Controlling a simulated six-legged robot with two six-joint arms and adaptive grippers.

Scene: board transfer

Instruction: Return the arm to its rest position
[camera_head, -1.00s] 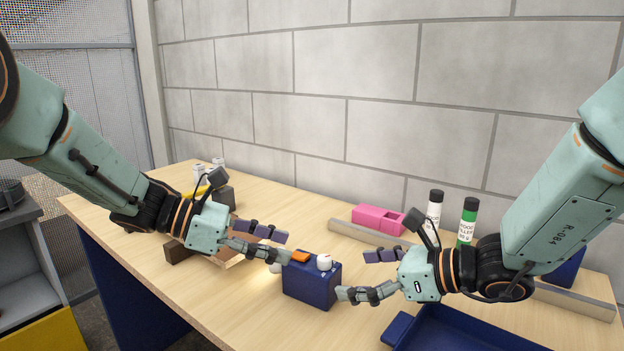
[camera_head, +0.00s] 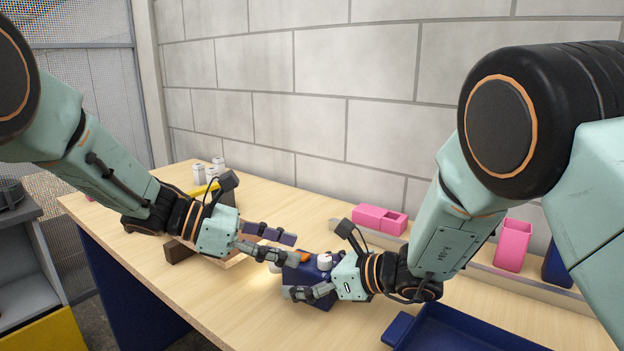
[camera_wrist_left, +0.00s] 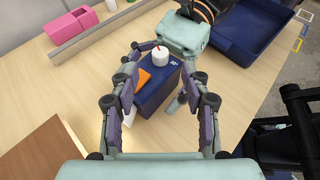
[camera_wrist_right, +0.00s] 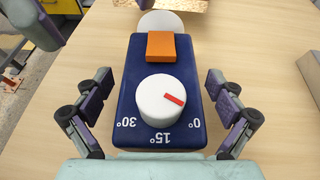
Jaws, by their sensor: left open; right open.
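A dark blue box (camera_wrist_right: 162,58) carries an orange block (camera_wrist_right: 160,45), a white knob (camera_wrist_right: 156,101) with a red mark, and the labels 0°, 15° and 30°. In the head view the box (camera_head: 322,299) stands on the table, partly hidden by my right gripper. My right gripper (camera_head: 308,279) is open, its fingers on either side of the box; the right wrist view shows gaps at both sides of the knob. My left gripper (camera_head: 290,250) is open and empty at the box's left side; its fingers spread before the box in the left wrist view (camera_wrist_left: 160,75).
A pink container (camera_head: 380,218) and a grey rail (camera_head: 345,231) lie along the back. A second pink bin (camera_head: 512,245) stands behind my right arm. A blue tray (camera_head: 460,332) sits at front right. White cylinders (camera_head: 208,171) stand at back left.

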